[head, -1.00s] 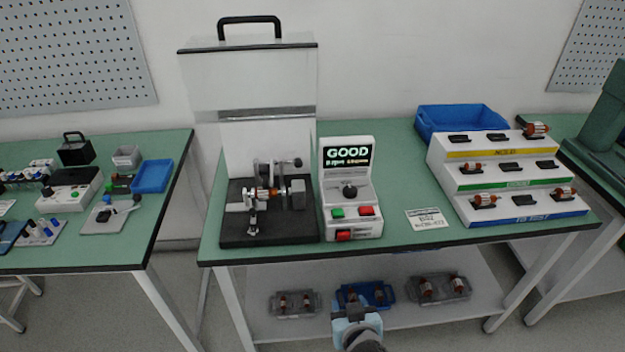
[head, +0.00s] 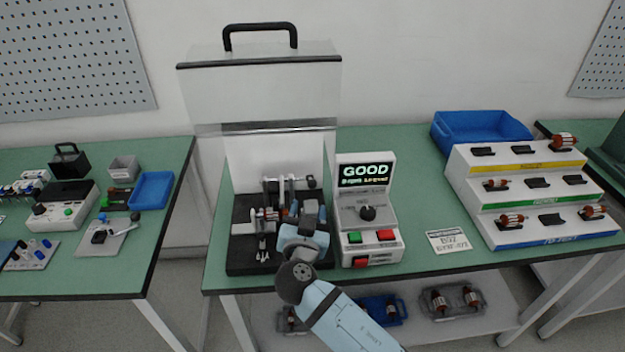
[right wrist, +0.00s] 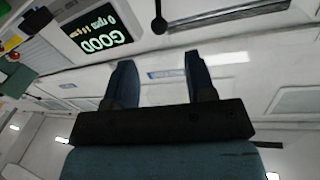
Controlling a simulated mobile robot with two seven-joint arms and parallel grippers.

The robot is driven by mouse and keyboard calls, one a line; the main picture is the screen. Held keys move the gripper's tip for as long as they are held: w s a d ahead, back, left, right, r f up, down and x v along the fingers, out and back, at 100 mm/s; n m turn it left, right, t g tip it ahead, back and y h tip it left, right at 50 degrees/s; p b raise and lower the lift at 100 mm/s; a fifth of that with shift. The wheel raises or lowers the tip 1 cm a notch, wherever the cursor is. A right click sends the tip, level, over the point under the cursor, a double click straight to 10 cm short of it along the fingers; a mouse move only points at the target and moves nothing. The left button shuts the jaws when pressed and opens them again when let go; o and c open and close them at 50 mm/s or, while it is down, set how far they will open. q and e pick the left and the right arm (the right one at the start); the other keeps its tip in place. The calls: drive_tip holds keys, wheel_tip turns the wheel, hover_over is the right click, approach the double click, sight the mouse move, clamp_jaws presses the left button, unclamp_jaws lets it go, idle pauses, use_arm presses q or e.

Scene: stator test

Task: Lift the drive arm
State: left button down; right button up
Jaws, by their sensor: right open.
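The test rig stands on a black base (head: 245,262) on the green table, under a raised clear cover with a black handle. An orange-and-silver rotor (head: 268,214) lies across its supports. The drive arm (head: 291,187) appears to be the upright grey part behind the rotor, with a dark round knob (head: 312,182) to its right. My right gripper (head: 310,208) is in front of the rig's right side, below the knob, and hides part of the rig. In the right wrist view its two fingers (right wrist: 158,75) are apart with nothing between them. A black ball on a rod (right wrist: 159,24) shows beyond them.
The tester panel (head: 368,212) reading GOOD stands close to the right of my gripper. The raised cover (head: 262,95) is above and behind the rig. A stepped rack (head: 530,205) with rotors and a blue bin (head: 480,128) are farther right.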

sight(312, 187)
drive_tip(key=w, duration=0.3)
drive_tip(key=w+d, duration=0.1)
drive_tip(key=w, duration=0.2)
drive_tip(key=w+d+p, duration=0.1)
drive_tip(key=w, duration=0.2)
drive_tip(key=shift+w+f, duration=0.1)
clamp_jaws()
